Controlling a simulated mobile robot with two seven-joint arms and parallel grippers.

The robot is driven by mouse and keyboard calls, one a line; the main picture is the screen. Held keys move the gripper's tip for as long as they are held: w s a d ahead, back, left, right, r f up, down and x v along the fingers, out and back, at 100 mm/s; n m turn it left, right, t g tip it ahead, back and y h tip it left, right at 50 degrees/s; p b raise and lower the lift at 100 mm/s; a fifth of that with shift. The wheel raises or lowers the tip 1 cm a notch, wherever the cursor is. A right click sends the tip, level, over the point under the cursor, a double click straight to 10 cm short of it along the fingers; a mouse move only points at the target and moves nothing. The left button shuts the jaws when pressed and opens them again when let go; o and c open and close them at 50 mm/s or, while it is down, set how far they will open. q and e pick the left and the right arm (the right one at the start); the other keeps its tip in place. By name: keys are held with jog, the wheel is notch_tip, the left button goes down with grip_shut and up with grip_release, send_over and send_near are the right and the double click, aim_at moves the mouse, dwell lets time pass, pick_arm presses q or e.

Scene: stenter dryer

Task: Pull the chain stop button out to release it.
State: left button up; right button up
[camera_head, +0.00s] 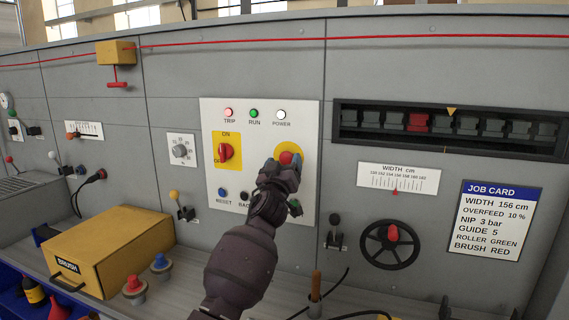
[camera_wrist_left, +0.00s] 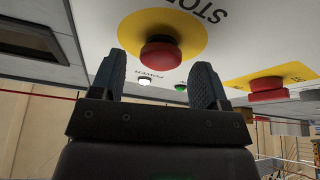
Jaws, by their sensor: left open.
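The chain stop button (camera_head: 286,157) is a red mushroom button on a round yellow plate, on the white control panel (camera_head: 310,116). My left gripper (camera_head: 284,168) is in front of it and partly covers it in the head view. In the left wrist view the red button (camera_wrist_left: 160,53) stands out from its yellow disc marked STOP. The two fingers of my left gripper (camera_wrist_left: 158,68) are open and apart, with the button between and just beyond their tips. I see no clear contact with it. My right gripper is not in view.
A red rotary switch (camera_head: 224,152) sits left of the button, with TRIP, RUN and POWER lamps (camera_head: 254,113) above. A handwheel (camera_head: 390,245) and job card (camera_head: 494,222) are to the right. A yellow brush box (camera_head: 110,250) stands on the ledge at left.

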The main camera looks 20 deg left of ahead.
pick_arm(q)
jog(key=shift+w+r, duration=0.1)
jog(key=shift+w, duration=0.25)
jog(key=c, duration=0.7)
grip_shut()
jog(key=shift+s+r+p, duration=0.1)
jog(key=shift+s+p, duration=0.35)
jog(key=shift+s, duration=0.05)
jog(key=shift+s+a+p, duration=0.1)
jog(key=shift+s+p, duration=0.35)
jog(key=shift+s, duration=0.45)
jog(key=shift+f, duration=0.3)
jog(key=shift+o, duration=1.4)
grip_release()
jog(key=o, duration=0.4)
jog(key=shift+s+r, duration=0.2)
jog(key=shift+w, duration=0.1)
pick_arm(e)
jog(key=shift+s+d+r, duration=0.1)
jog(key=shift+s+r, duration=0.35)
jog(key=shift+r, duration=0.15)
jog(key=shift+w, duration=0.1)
